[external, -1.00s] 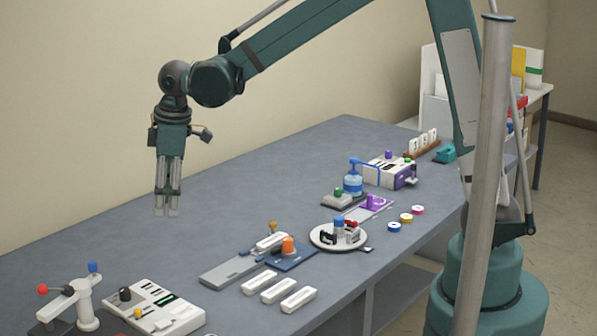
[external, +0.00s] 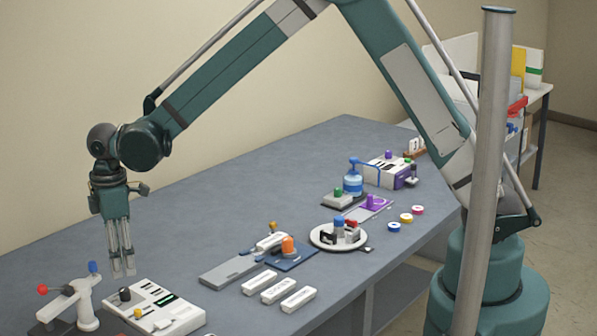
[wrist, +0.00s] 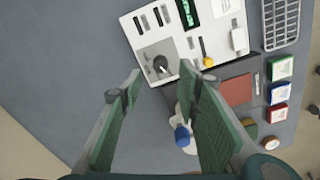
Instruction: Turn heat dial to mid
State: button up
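The black round dial (external: 125,294) sits at the back left corner of a white control panel (external: 178,318). In the wrist view, the dial (wrist: 160,65) has a pale pointer mark and sits on a grey square; its labels are too small to read. My gripper (external: 123,274) points down above the dial, apart from it. In the wrist view, my gripper (wrist: 161,76) has its two green-padded fingers apart with nothing between them, and the dial shows just beyond the gap between the tips.
A yellow knob (wrist: 208,62) and a green display (wrist: 190,12) are on the same panel. A white post with red and blue knobs (external: 80,300) stands close by at left. White labelled blocks (external: 298,299) lie to the right. The table behind is clear.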

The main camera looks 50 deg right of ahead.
aim_at(124, 289)
jog(key=shift+f, duration=0.2)
dwell(0.3)
jog(key=shift+f, duration=3.75)
jog(key=c, duration=0.9)
